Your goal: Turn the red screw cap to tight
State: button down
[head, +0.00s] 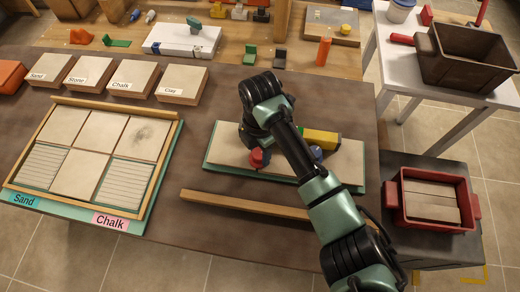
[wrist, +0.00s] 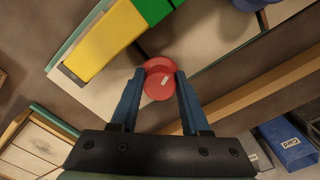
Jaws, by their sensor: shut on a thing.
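The red screw cap (head: 259,158) stands on a pale board with a teal edge (head: 226,148) in the middle of the table. In the wrist view the cap (wrist: 158,87) sits between the two blue fingers of my gripper (wrist: 160,76), one on each side, touching it. A small white mark shows on its top. My gripper is shut on the cap from above. In the head view my arm hides most of the gripper. I cannot tell how tight the cap is.
A yellow and green block (wrist: 105,42) lies close beside the cap. A blue thing (head: 316,152) is on the same board. A wooden strip (head: 235,202) runs along the front. A tiled tray (head: 60,172) is at left, a red crate (head: 400,222) at right.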

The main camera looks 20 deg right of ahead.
aim_at(260, 153)
jog(key=m+p, duration=0.2)
jog(key=shift+a+r+m+p, duration=0.1)
jog(key=shift+r+m+p, duration=0.2)
jog(key=shift+m+p, duration=0.1)
jog(key=shift+f+m+p, duration=0.2)
jog(key=shift+m+p, duration=0.35)
jog(key=shift+m, duration=0.65)
jog(key=shift+c, duration=1.9)
grip_release()
notch_tip(260, 153, up, 13)
